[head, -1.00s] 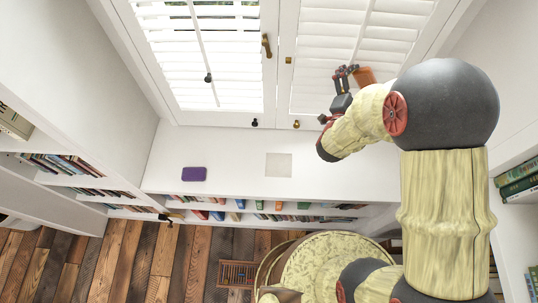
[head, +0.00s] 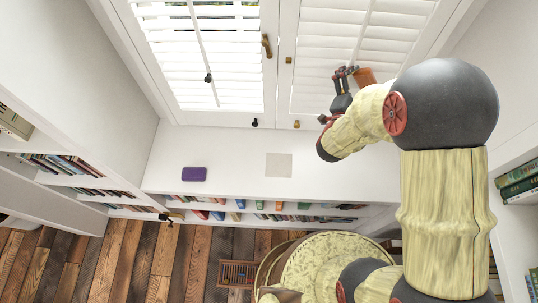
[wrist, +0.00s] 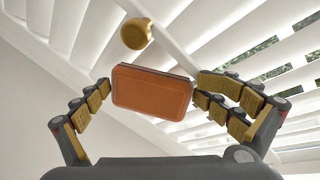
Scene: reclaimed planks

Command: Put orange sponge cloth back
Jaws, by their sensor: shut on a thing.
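The orange sponge cloth (wrist: 152,92) is a rounded orange block between the two fingers of my gripper (wrist: 152,93) in the wrist view. My gripper is shut on it, with a finger at each side. In the head view my gripper (head: 350,79) is raised in front of the right window shutter, above the white ledge. The orange sponge cloth (head: 365,76) shows there beside the fingers, partly hidden by my arm. A flat pale beige square (head: 279,165) and a purple block (head: 194,174) lie on the white ledge (head: 230,180).
White shutters (head: 205,60) with small knobs stand behind the ledge. Shelves of books (head: 260,206) run below its front edge, with more at left and right. The ledge is mostly clear around the beige square. A slatted brown item (head: 237,273) is on the plank floor.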

